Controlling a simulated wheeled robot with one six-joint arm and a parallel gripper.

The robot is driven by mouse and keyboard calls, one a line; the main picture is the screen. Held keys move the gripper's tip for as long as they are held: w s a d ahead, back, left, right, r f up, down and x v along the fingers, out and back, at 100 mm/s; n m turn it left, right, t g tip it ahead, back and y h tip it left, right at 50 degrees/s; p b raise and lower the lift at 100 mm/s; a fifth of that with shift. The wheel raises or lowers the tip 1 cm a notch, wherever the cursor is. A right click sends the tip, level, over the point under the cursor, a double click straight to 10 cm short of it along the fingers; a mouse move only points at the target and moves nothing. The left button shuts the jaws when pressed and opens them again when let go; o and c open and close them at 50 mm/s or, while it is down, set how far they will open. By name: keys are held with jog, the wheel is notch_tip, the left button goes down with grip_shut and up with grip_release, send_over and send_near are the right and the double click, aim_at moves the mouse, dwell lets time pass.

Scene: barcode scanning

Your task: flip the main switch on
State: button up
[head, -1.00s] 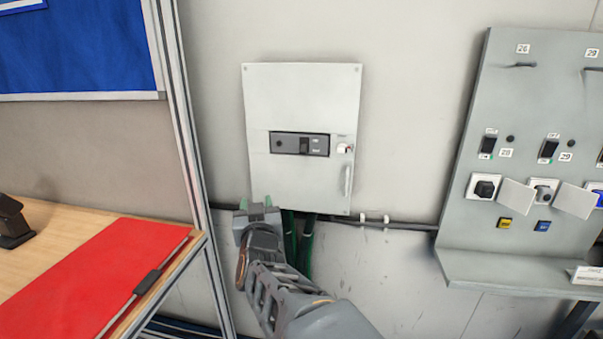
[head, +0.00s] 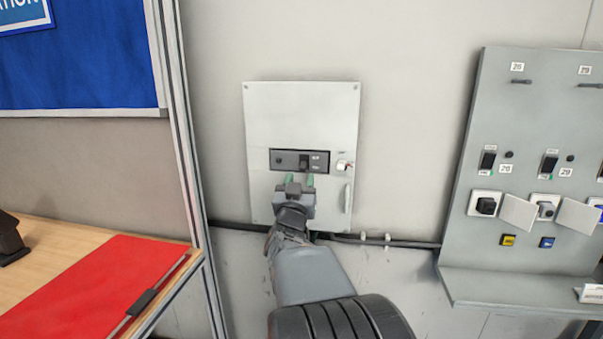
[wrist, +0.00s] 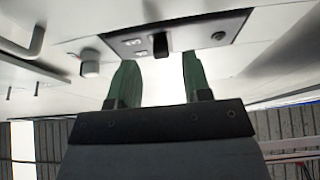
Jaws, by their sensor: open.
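The main switch (head: 303,161) is a small dark toggle on a black plate (head: 285,160) in the grey wall cabinet (head: 265,110). In the wrist view the switch (wrist: 160,46) sticks out from its plate (wrist: 205,32), roughly between and just beyond the fingertips. My gripper (head: 299,180) is open and empty, just below the switch plate in the head view. Its two green fingers (wrist: 158,75) are spread apart and point at the cabinet. I cannot tell whether they touch it. The toggle's exact position is too small to read.
A white knob (head: 342,166) and an upright handle (head: 347,198) are on the cabinet's right side. Black cables (head: 400,242) run along the wall below. A sloped switch panel (head: 465,155) stands at right. A wooden table with a red mat (head: 100,290) is at left.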

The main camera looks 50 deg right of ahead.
aim_at(302, 174)
jog(key=shift+x, duration=1.5)
grip_shut()
